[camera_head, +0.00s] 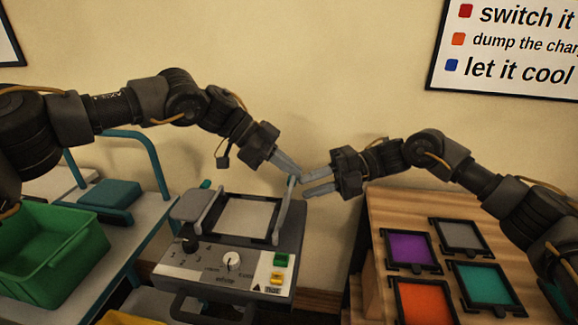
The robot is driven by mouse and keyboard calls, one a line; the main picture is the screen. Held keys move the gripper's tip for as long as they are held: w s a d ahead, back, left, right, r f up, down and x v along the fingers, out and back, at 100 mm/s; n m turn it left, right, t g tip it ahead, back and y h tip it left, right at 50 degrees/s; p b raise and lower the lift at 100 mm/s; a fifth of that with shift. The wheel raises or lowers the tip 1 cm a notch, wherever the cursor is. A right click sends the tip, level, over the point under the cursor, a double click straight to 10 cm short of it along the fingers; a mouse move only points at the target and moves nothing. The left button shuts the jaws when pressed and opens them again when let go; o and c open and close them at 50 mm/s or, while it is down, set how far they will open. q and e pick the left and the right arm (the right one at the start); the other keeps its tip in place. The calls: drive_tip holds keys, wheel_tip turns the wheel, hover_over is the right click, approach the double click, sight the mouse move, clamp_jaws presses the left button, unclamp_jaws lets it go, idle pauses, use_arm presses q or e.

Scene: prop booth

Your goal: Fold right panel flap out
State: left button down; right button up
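A grey device (222,262) with a dial, knobs and coloured buttons stands at the centre on a cart. A pale panel in a dark frame (243,217) lies on its top. The right panel flap (284,212) appears as a narrow, raised grey piece along the panel's right side. A grey flap (187,206) lies out to the left. My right gripper (304,188) is open, its fingers pointing left just right of the right flap's top; contact is unclear. My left gripper (297,178) reaches above the panel, close to the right fingertips; its finger gap is unclear.
A wooden table (385,205) at right holds purple (410,247), grey (459,235), orange (424,303) and teal (485,284) framed panels. A green bin (48,250) and a teal block (107,194) are on the left cart. A wall stands behind.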

use_arm(q)
drive_tip(key=shift+f, duration=0.45)
use_arm(e)
drive_tip(key=shift+r, duration=0.45)
use_arm(q)
drive_tip(key=shift+a+r, duration=0.1)
drive_tip(key=shift+r, duration=0.05)
use_arm(e)
drive_tip(key=v, duration=0.8)
drive_tip(key=shift+f, duration=0.35)
